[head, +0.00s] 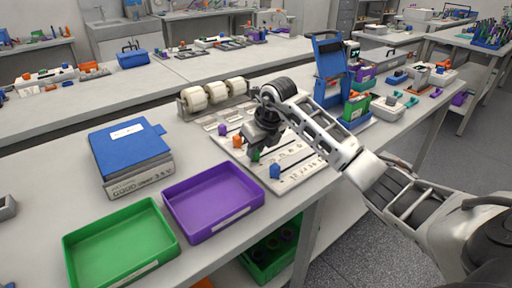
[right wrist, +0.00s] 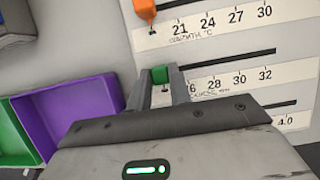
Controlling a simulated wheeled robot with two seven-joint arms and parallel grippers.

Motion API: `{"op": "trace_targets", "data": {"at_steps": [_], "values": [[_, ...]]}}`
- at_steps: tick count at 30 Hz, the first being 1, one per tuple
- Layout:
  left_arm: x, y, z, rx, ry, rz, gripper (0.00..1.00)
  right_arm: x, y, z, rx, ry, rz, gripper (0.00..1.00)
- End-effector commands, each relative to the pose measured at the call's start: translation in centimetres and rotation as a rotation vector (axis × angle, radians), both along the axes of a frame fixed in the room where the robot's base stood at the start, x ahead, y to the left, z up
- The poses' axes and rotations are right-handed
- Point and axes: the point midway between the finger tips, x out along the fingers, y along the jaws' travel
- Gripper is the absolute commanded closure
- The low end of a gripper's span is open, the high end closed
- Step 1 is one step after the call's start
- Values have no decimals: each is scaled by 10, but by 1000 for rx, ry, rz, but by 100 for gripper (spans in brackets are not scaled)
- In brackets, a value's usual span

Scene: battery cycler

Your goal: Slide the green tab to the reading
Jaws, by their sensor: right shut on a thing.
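The green tab (right wrist: 160,75) is between the two fingers of my right gripper (right wrist: 162,90) in the right wrist view. It sits at the left part of a slot on a white scale board, with printed numbers such as 28, 30 and 32 to its right. In the head view the green tab (head: 256,156) shows just below my right gripper (head: 262,140). The scale board (head: 300,181) lies flat on the bench. My fingers hide part of the tab and the numbers nearest it. My left gripper is not in view.
An orange tab (right wrist: 145,10) sits on the neighbouring scale, close to the gripper. A blue tab (head: 275,171) and a purple tab (head: 222,129) are on other rows. A purple tray (head: 215,222) and a green tray (head: 120,270) stand to the left. White rolls (head: 216,92) stand behind the board.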

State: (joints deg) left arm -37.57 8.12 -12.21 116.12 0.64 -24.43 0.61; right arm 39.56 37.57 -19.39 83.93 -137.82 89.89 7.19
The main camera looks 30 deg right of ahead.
Motion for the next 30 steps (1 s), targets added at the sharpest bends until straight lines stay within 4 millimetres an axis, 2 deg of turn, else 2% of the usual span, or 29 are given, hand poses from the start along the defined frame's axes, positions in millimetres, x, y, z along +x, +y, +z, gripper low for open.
{"op": "trace_targets", "data": {"at_steps": [6,9,13,20,21,23,24,30], "values": [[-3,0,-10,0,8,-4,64,3,-48,-1,-7,0,-8,100],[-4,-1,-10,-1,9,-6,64,4,-64,0,-7,-2,-7,100],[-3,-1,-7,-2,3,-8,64,4,-71,1,-3,-1,-5,100],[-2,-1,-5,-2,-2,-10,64,4,-71,1,-1,-2,-4,100],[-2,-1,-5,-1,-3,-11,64,4,-71,1,-1,-2,-4,77],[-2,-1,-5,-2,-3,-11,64,4,-70,1,-1,-2,-4,61],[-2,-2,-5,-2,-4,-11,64,4,-70,1,-1,-2,-3,58],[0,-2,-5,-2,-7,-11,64,4,-70,1,-1,-1,-3,58]]}}
